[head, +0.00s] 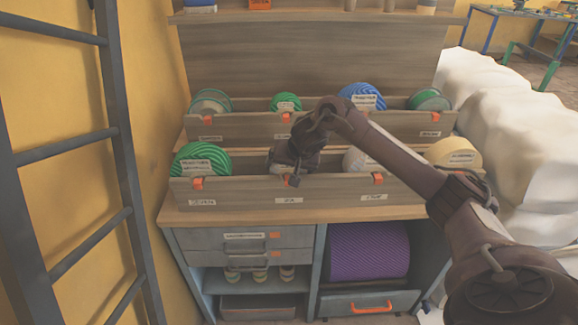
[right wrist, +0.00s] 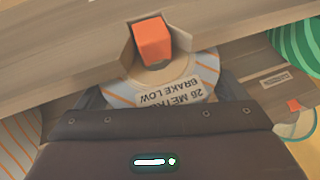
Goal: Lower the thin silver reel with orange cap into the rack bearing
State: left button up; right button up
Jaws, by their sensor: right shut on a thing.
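The silver reel (right wrist: 205,68) has orange stripes, an orange square cap (right wrist: 153,40) and a label reading "26 METRE BRAKE LOW". In the right wrist view the cap lies at a notch in the rack's wooden wall (right wrist: 70,58); I cannot tell whether it is fully seated. My right gripper (head: 292,172) is shut on the reel, over the middle of the front rack (head: 240,192). In the head view the gripper mostly hides the reel. The fingertips are hidden in the right wrist view. My left gripper is not in view.
A green reel (head: 205,155) sits left in the front rack, and a cream reel (head: 453,152) sits right. The back rack (head: 240,126) holds green and blue reels. Below are drawers and a purple roll (head: 367,250). A dark ladder (head: 125,140) stands left.

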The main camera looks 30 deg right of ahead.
jog(key=o, duration=1.1)
jog(key=shift+s+r, duration=0.1)
jog(key=v, duration=0.7)
jog(key=shift+r+p, duration=0.35)
jog(key=shift+p, duration=0.1)
jog(key=shift+s, duration=0.1)
